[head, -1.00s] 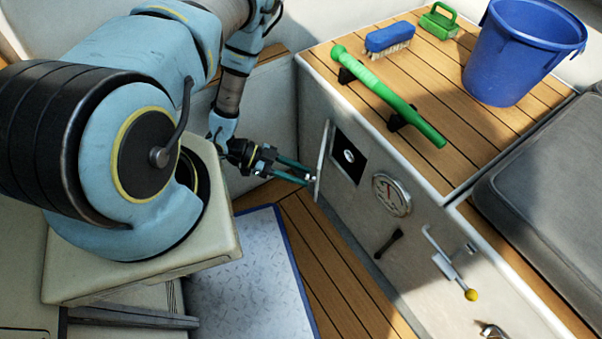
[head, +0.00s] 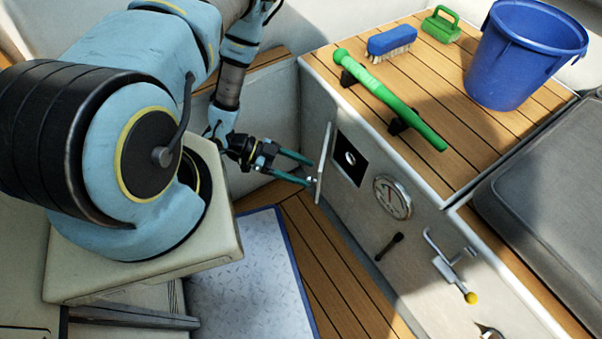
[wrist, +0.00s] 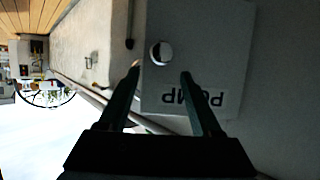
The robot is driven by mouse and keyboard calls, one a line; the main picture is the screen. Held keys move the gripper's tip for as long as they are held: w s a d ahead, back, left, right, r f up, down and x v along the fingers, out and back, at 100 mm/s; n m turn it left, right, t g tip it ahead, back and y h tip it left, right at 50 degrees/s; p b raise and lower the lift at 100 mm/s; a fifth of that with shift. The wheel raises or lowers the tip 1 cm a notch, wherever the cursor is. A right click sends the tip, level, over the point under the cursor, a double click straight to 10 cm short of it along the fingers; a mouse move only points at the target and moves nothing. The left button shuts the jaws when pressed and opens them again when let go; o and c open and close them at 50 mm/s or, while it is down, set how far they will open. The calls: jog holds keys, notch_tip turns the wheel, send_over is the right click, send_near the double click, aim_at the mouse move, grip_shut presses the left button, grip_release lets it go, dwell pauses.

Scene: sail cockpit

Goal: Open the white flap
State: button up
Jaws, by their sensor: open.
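The white flap (head: 323,161) stands swung out from the side wall of the bench box in the head view, seen nearly edge-on. Beside it is the dark square opening (head: 348,160) with a pale round part inside. My gripper (head: 311,172) is open, with its fingertips at the flap's near side; I cannot tell whether they touch it. In the wrist view the flap (wrist: 170,105) fills the space past my open fingers (wrist: 160,75). It carries a round knob or catch (wrist: 161,53) and a label reading "PUMP", upside down.
A green pump handle (head: 390,98), a blue brush (head: 391,41), a green scrubber (head: 441,24) and a blue bucket (head: 525,55) stand on top.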

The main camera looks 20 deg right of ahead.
notch_tip(320, 180, up, 7)
jog(key=shift+p, duration=0.4)
